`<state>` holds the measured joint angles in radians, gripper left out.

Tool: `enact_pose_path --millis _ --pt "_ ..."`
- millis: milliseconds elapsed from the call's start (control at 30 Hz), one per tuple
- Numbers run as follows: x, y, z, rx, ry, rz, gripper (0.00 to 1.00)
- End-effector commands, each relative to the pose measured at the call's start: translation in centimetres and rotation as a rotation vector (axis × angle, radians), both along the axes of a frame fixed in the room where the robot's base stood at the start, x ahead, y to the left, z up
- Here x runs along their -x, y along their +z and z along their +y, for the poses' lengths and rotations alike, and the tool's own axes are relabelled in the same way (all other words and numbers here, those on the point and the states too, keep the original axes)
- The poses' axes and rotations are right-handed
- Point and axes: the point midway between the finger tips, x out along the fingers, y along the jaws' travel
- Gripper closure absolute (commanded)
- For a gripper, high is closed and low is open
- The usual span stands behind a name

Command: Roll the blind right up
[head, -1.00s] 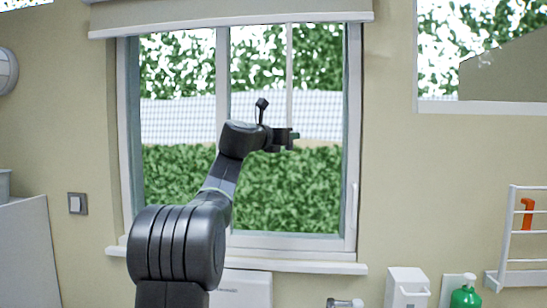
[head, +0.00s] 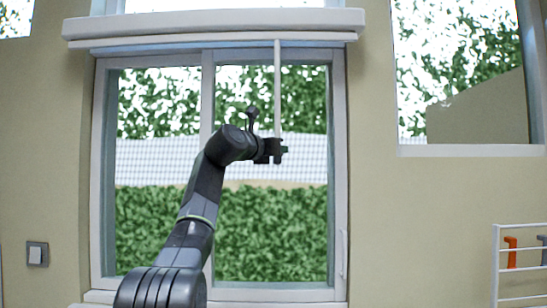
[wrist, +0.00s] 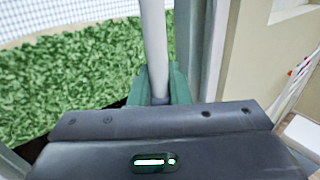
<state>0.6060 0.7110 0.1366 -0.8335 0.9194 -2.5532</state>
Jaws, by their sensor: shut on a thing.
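The blind's pale housing (head: 213,24) runs across the top of the window in the head view. A thin pale bar (head: 150,43) shows just under it; no blind cloth hangs over the glass. A slim white wand (head: 278,85) hangs from the right part of the blind. My gripper (head: 277,150) is at the wand's lower end, in front of the right pane. In the wrist view the wand (wrist: 154,45) stands upright between the green fingers (wrist: 158,88), which are shut on it. The fingertips are partly hidden by the gripper body.
The window frame (head: 338,180) surrounds two panes, with a fence and hedge outside. A light switch (head: 37,254) is on the wall at left. A white wall rack (head: 497,265) is at lower right. The wall between window and rack is clear.

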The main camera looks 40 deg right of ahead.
Motion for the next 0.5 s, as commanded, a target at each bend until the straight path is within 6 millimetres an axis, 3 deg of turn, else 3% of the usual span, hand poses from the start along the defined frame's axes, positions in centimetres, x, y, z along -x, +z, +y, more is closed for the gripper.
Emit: enact_pose_path --millis 500 --pt "0.54 1.14 0.04 0.01 0.003 -0.007 1.0"
